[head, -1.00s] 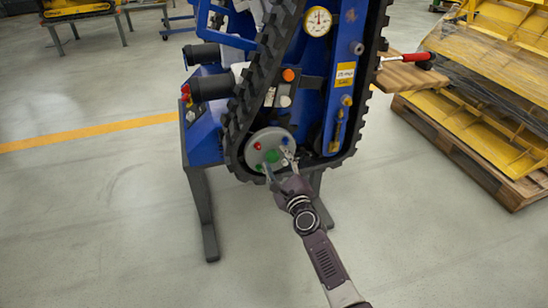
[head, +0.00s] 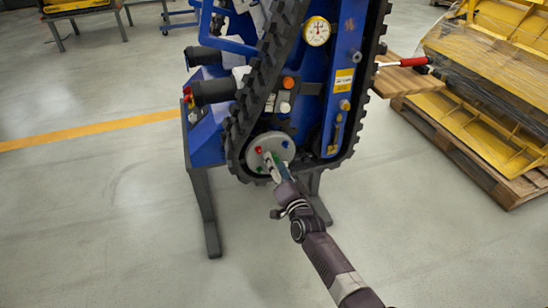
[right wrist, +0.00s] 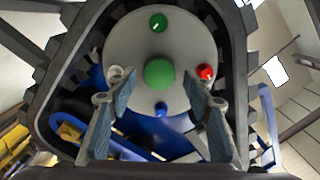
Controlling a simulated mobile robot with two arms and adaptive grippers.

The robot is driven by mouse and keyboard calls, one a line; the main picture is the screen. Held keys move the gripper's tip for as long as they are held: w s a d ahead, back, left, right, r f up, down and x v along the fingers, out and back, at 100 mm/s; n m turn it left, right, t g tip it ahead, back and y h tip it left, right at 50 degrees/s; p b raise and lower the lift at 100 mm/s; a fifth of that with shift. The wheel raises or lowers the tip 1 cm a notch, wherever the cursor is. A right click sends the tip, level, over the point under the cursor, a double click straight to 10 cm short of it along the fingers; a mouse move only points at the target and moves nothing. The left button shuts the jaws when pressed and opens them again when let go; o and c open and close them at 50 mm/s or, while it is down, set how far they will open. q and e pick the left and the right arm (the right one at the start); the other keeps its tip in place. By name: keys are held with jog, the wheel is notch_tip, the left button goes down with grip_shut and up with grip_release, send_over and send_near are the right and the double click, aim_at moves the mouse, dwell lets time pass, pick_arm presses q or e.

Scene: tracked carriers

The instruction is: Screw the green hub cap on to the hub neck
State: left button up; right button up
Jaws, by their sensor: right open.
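A large round green cap (right wrist: 159,72) sits at the centre of the grey hub disc (right wrist: 185,40) in the right wrist view. Any neck behind the cap is hidden. My right gripper (right wrist: 160,82) is open, with one finger on each side of the green cap and visible gaps to it. In the head view, my right gripper (head: 272,168) is in front of the hub disc (head: 286,151) and partly covers it. My left gripper is not in view.
Around the disc are a smaller green knob (right wrist: 158,22), a red knob (right wrist: 205,72), a blue knob (right wrist: 161,109) and a pale round fitting (right wrist: 119,73). The black track (head: 241,118) surrounds the hub closely. A pallet of yellow parts (head: 490,110) stands right; the floor in front is clear.

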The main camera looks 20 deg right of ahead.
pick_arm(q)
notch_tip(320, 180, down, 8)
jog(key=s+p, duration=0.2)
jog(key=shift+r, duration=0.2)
pick_arm(e)
jog(key=n, duration=1)
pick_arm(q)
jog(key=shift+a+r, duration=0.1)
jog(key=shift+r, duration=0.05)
pick_arm(e)
jog(key=shift+f, duration=0.1)
jog(key=shift+a, duration=0.15)
jog(key=c, duration=0.9)
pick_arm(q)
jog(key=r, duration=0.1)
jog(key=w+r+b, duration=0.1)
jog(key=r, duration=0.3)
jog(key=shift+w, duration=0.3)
pick_arm(e)
jog(key=m, duration=0.9)
jog(key=shift+f+m, duration=0.1)
jog(key=shift+m, duration=0.3)
pick_arm(q)
jog(key=shift+b, duration=0.35)
